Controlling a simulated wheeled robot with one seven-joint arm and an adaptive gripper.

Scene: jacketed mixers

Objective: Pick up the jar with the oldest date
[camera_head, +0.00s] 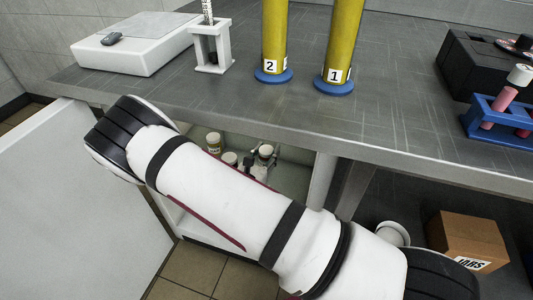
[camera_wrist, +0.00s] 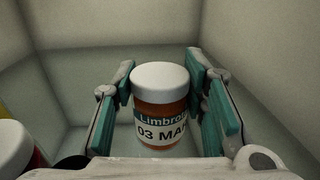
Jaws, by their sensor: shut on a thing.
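My gripper (camera_wrist: 160,76) is shut on an orange jar (camera_wrist: 160,108) with a white lid, one teal-padded finger on each side of it. Its label shows "Limbro" and "03 MAR"; the rest of the date is hidden. The jar looks upright. A second jar (camera_wrist: 12,146) with a white lid is cut off at the lower left of the wrist view. In the head view, a jar (camera_head: 214,143) and a white lid (camera_head: 230,158) show inside the cabinet under the counter. My gripper (camera_head: 257,160) is partly hidden there behind my arm.
The cabinet door (camera_head: 70,190) stands open at left. The grey counter (camera_head: 200,100) overhangs the cabinet. On it stand yellow cylinders (camera_head: 275,35) (camera_head: 341,40), a white scale (camera_head: 130,45) and a blue rack (camera_head: 490,118). A cardboard box (camera_head: 466,240) sits below at right.

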